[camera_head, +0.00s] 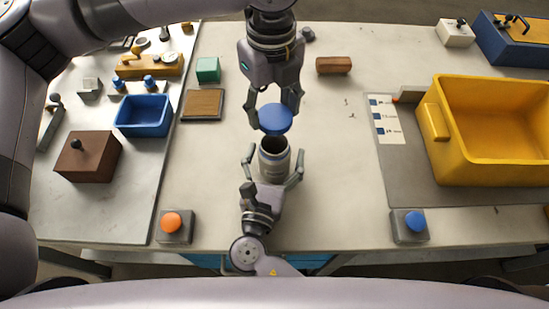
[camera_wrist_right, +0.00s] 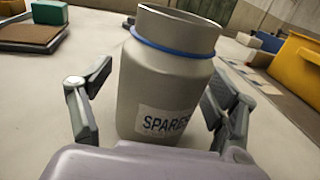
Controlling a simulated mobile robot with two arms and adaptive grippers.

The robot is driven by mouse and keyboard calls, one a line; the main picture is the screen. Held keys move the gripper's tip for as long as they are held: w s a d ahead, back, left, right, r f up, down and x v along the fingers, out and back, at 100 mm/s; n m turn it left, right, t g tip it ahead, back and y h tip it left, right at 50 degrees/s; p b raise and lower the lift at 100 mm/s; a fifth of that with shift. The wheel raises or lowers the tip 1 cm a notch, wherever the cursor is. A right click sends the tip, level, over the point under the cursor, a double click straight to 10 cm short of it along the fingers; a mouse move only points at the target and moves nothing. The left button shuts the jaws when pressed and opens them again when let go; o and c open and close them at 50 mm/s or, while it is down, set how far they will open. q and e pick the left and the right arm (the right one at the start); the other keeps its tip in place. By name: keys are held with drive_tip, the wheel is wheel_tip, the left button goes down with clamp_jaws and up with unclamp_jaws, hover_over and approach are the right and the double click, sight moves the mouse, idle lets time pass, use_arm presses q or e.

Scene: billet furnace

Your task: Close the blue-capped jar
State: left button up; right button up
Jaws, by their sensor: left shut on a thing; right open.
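The grey jar (camera_head: 273,160) stands upright and open-topped near the middle of the table. In the right wrist view the jar (camera_wrist_right: 165,85) shows a blue ring below its mouth and a label reading "SPARES". The blue cap (camera_head: 275,118) is apart from the jar, just beyond and above its mouth. My left gripper (camera_head: 275,108) points down and is shut on the blue cap. My right gripper (camera_head: 273,170) is open, with its fingers on either side of the jar; in the right wrist view gaps show between the fingers and the jar wall.
An orange button (camera_head: 171,222) and a blue button (camera_head: 415,221) stand at the front edge. A yellow bin (camera_head: 440,150) is at right. A blue tray (camera_head: 143,130) and brown box (camera_head: 75,165) are at left. A brown block (camera_head: 333,65) lies behind. Table around the jar is clear.

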sight(274, 157)
drive_tip(key=shift+c, duration=0.6)
drive_tip(key=c, duration=1.7)
use_arm(q)
drive_tip(key=shift+f, duration=2.5)
drive_tip(key=shift+f, duration=0.9)
drive_tip(key=shift+f, duration=0.5)
